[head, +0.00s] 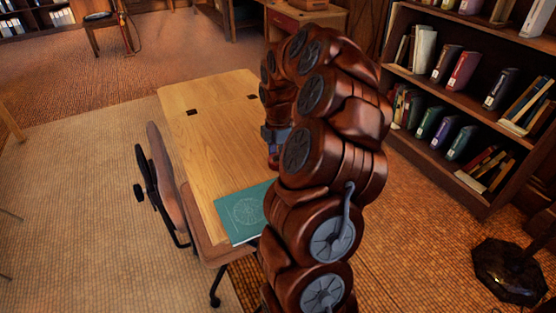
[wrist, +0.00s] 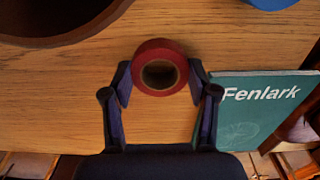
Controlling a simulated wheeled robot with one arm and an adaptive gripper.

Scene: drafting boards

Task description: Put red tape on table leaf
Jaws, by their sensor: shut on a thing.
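The red tape (wrist: 159,47), a ring roll with a brown core, sits between the fingertips of my gripper (wrist: 160,82) in the wrist view. The fingers are shut on its sides. I cannot tell whether it touches the wood below. In the head view my gripper (head: 274,140) is over the right side of the wooden table (head: 205,160), largely hidden by my arm. Two dark fittings cross the tabletop, and the section beyond them, which looks like the table leaf (head: 212,91), is bare where visible.
A teal book (head: 243,211) marked "Fenlark" lies at the table's near end; it also shows in the wrist view (wrist: 250,105). A dark round vessel (wrist: 60,28) and a blue object (wrist: 270,4) are near the tape. A chair (head: 168,175) stands left; bookshelves (head: 463,92) stand right.

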